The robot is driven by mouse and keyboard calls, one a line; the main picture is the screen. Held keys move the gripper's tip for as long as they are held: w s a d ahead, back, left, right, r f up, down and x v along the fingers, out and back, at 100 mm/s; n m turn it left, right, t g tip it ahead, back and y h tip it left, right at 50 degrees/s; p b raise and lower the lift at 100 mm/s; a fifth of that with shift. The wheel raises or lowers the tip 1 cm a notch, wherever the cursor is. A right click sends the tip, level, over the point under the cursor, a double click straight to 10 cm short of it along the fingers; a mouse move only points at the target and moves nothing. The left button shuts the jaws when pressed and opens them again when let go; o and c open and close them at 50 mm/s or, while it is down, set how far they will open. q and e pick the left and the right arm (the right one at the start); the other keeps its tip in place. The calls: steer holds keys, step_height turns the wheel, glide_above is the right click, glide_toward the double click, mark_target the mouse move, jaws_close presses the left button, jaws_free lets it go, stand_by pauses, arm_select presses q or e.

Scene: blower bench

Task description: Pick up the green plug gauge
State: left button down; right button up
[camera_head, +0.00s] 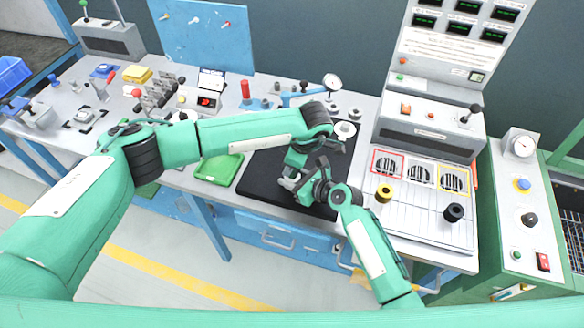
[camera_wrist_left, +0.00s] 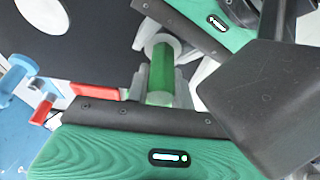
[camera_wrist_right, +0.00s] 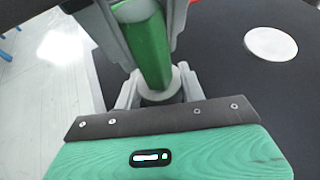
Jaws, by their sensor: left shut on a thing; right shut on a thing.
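The green plug gauge (camera_wrist_left: 161,72) has a green handle and light grey ends. It is held between my two grippers, and it also shows in the right wrist view (camera_wrist_right: 149,48). My left gripper (camera_head: 297,160) is shut on it, with its fingers on either side of the green handle. My right gripper (camera_wrist_right: 158,84) is shut on it too, around its grey end. The two grippers meet close together over the black mat (camera_head: 258,181). In the head view the gauge is largely hidden by the grippers.
A green tray (camera_head: 218,168) lies left of the mat. A white disc (camera_wrist_right: 271,43) shows on the black surface. A dial gauge (camera_head: 331,82) stands behind the arms. A panel with yellow and black knobs (camera_head: 420,205) is at right.

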arm_select(q)
steer(key=shift+r, duration=0.1)
step_height(320, 180, up, 10)
steer(key=shift+f, duration=0.1)
stand_by(0.3)
arm_select(e)
steer(key=o, duration=1.2)
steer(key=shift+o, duration=0.2)
steer(key=shift+s+d, duration=0.1)
